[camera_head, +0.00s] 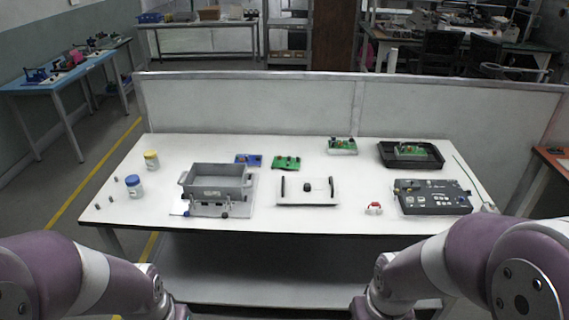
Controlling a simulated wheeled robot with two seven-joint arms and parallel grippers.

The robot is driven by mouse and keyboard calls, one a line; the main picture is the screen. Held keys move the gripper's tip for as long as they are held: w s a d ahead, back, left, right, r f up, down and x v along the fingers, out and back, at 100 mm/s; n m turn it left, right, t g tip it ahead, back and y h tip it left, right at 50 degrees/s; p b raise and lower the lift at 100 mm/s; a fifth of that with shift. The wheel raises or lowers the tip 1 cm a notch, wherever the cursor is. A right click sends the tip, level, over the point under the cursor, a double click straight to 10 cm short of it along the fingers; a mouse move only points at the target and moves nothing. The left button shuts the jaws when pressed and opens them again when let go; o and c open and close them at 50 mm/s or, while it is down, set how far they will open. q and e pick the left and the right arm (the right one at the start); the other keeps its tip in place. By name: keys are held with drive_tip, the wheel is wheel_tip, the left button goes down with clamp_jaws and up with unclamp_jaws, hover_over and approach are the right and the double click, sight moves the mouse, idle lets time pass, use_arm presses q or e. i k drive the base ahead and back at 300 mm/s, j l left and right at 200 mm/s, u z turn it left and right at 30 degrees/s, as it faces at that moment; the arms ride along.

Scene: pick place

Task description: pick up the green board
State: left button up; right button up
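A green board (287,163) with small parts on it lies on the white table (330,215), a little back of the middle. A second green board (342,143) sits on a white block toward the back. Another green board (411,150) lies in a black tray (388,161) at the back right. My two arms reach in from the lower left and lower right corners, in front of the table. Both grippers are below the picture edge and out of view.
A blue board (246,159) lies left of the middle green board. A grey bin (215,184), a white plate with black handles (308,198) and a dark control box (432,197) stand in front. Jars stand at left. A low partition (250,104) closes the back.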

sight(290, 162)
drive_tip(key=i+z, duration=0.2)
drive_tip(key=z, duration=0.15)
drive_tip(key=i+z, duration=0.2)
drive_tip(key=z, duration=0.15)
drive_tip(key=i+j+z, duration=0.15)
drive_tip(key=z, duration=0.2)
drive_tip(key=i+j+z, duration=0.2)
drive_tip(key=i+j, duration=0.65)
